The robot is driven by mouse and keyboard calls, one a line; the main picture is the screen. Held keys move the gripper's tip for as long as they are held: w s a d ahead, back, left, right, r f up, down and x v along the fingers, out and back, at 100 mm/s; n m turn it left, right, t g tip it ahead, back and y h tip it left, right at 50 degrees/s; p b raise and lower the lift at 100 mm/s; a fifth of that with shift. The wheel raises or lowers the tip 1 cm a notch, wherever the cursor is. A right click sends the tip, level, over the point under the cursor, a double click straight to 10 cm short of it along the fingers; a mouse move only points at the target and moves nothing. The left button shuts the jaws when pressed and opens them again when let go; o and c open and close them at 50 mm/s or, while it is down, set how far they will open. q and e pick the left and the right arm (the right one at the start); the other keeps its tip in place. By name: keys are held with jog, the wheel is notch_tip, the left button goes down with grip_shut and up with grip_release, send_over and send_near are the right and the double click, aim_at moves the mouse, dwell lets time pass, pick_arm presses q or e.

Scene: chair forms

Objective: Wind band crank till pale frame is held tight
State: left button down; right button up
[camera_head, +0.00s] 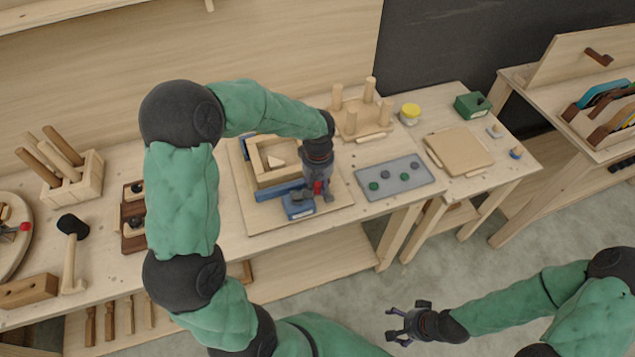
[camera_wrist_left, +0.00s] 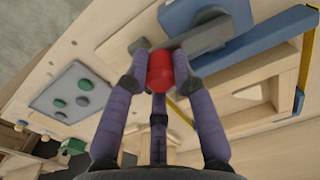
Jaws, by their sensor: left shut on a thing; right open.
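The pale wooden frame (camera_head: 262,171) lies on a board on the bench, and part of it shows in the left wrist view (camera_wrist_left: 237,121). A band with blue blocks runs along it, and a blue crank housing (camera_head: 298,206) sits at its front corner. The grey crank arm (camera_wrist_left: 207,38) has a red knob (camera_wrist_left: 160,73). My left gripper (camera_head: 322,197) is shut on the red knob, with its fingers around it in the left wrist view (camera_wrist_left: 162,68). My right gripper (camera_head: 398,324) is open and empty, over the floor in front of the bench. My left arm hides part of the bench.
A grey tray (camera_head: 412,173) with several round pieces lies right of the board. A pegged block (camera_head: 358,125), yellow-lidded jar (camera_head: 410,112) and green box (camera_head: 472,105) stand behind. A black mallet (camera_head: 73,228) and a block of dowels (camera_head: 77,180) are at left.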

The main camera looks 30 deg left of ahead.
pick_arm(q)
jog(key=s+m+p, duration=0.6)
jog(key=s+m, duration=0.2)
jog(key=m, duration=1)
jog(key=a+m+p, duration=0.7)
jog(key=m+p, duration=0.6)
jog(key=m, duration=0.2)
jog(key=shift+s+a, duration=0.25)
jog(key=shift+a, duration=0.05)
jog(key=c, duration=1)
grip_release()
jog(key=shift+m, duration=0.3)
